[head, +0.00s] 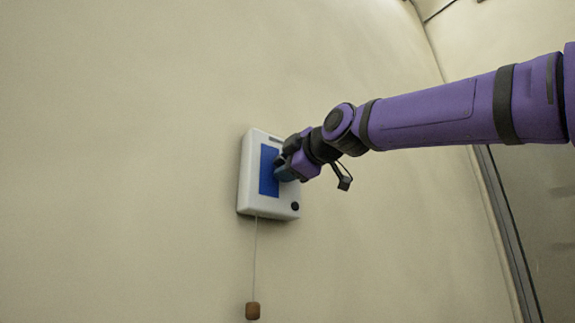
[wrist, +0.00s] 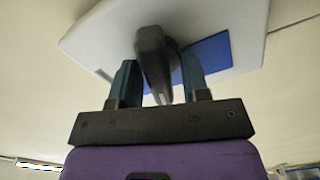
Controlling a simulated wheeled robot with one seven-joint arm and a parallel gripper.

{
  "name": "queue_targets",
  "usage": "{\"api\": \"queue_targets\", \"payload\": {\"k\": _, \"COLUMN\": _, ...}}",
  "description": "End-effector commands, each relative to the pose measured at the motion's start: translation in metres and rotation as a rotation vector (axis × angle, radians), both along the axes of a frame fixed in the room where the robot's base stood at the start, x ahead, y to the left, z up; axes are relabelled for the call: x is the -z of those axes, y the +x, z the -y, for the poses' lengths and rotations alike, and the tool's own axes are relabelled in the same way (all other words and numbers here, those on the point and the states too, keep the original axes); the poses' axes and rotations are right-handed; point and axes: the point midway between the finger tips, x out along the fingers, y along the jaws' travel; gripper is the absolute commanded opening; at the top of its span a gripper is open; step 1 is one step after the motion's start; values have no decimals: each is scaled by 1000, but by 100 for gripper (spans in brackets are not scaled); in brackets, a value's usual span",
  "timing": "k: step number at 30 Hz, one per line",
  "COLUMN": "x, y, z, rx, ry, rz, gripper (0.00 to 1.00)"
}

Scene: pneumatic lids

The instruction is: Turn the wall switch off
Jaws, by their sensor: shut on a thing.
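The wall switch (head: 248,165) is a white box on the pale wall, with a blue panel (head: 268,172) on its face and a small dark round knob at its lower right corner. In the head view my gripper (head: 282,170) reaches it from the right and covers part of the panel. In the wrist view the white box (wrist: 105,30) fills the top, and a dark grey lever (wrist: 151,42) sticks out from it. My gripper's two blue fingers (wrist: 160,68) stand either side of this lever, shut on it. The lever is hidden in the head view.
A thin cord hangs below the box, with a brown weight (head: 253,311) at its end. The wall (head: 120,160) around the switch is bare. A grey-framed panel or door (head: 530,200) stands at the right, below my arm.

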Motion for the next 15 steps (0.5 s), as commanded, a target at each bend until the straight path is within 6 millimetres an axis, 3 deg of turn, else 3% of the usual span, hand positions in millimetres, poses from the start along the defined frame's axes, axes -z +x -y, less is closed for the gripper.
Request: {"api": "queue_targets", "payload": {"k": 15, "x": 4, "y": 0, "z": -1, "rx": -1, "ry": -246, "rz": 161, "gripper": 19}}
